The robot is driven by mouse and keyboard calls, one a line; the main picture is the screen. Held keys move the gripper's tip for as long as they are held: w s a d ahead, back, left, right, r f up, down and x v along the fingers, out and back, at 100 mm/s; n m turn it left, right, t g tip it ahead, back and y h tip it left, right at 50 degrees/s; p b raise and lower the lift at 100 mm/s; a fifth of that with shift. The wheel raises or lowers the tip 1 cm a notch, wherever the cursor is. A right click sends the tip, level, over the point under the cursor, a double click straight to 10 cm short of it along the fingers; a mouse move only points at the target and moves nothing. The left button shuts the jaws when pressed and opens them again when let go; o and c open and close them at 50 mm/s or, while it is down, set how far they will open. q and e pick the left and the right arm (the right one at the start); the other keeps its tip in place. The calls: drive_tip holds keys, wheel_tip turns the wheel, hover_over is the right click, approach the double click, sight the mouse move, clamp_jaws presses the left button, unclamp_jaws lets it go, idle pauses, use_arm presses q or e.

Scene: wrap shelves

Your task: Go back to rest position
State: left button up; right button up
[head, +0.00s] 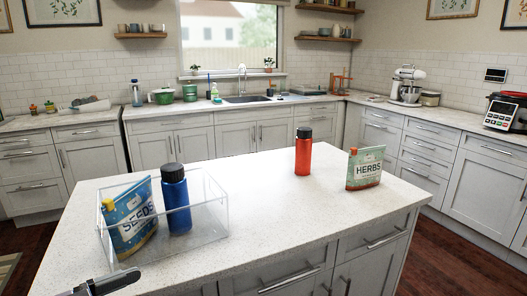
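My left gripper (115,282) shows in part at the bottom left of the head view, dark and low by the island's front edge. It is apart from the clear box above it, and the frame cuts off most of it, so its opening cannot be made out. My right gripper is not in view. The clear box (215,222) stands on the left of the island. It holds a blue seeds pouch (130,222), leaning, and an upright blue bottle with a black cap (176,203).
On the island (270,205) an upright red bottle (303,155) and a green and red herbs pouch (365,168) stand towards the right. The island's middle and front right are clear. Counters with a sink (246,99), a mixer (408,84) and other kitchenware line the walls behind.

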use_arm(q)
drive_tip(key=s+f+n+y, duration=0.3)
drive_tip(key=s+f, duration=0.3)
drive_tip(key=f, duration=0.8)
drive_tip(key=s+f+n+g+y, duration=0.1)
drive_tip(key=s+f+n+y, duration=0.3)
drive_tip(key=f, duration=1.1)
drive_tip(key=shift+s+d+y, duration=0.3)
drive_tip(key=shift+s+y, duration=0.6)
drive_tip(key=shift+s, duration=0.1)
drive_tip(key=shift+f, duration=0.1)
